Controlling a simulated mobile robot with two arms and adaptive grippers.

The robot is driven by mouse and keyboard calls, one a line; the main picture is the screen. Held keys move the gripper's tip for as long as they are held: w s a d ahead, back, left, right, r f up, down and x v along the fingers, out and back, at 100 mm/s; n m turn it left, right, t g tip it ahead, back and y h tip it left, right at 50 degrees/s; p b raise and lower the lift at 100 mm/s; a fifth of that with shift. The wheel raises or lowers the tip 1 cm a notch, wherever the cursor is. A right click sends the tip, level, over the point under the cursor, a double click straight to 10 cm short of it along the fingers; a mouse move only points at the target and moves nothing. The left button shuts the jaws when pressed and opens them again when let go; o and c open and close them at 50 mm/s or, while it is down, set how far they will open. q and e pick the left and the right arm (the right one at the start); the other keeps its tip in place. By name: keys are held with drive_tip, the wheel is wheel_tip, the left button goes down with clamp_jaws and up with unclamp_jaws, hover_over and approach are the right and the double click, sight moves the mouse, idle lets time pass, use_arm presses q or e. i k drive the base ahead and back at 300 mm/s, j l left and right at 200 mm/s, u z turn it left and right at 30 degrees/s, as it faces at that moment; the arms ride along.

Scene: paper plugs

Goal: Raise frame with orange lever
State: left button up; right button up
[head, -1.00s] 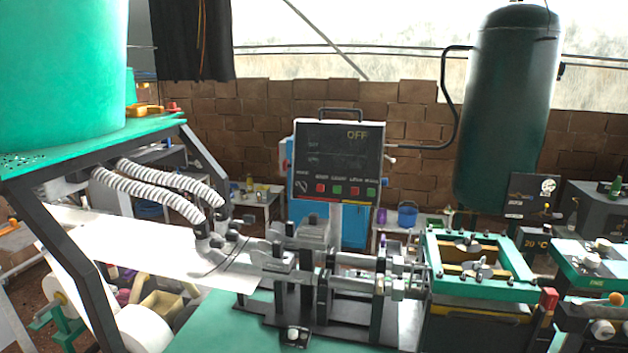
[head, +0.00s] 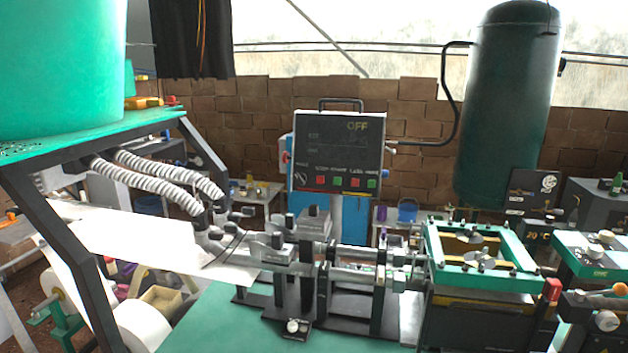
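A green rectangular frame (head: 437,267) lies level on top of a dark block at the right of the machine, with metal clamps across it. An orange-tipped lever (head: 617,290) stands at the far right edge, by a second green plate (head: 590,262). A red-tipped handle (head: 552,289) is at the front right corner of the green frame. I cannot tell how the orange lever joins either green part. Neither of my grippers shows in the head view.
A control panel (head: 338,152) reading OFF stands behind the machine. A large green tank (head: 60,65) on a stand is at left, with ribbed hoses (head: 150,185) and a white paper sheet (head: 130,238). A dark cylinder (head: 510,110) stands at the back right.

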sight(619, 289)
drive_tip(key=k+l+z, duration=0.1)
drive_tip(key=z, duration=1.35)
drive_tip(key=i+l, duration=0.05)
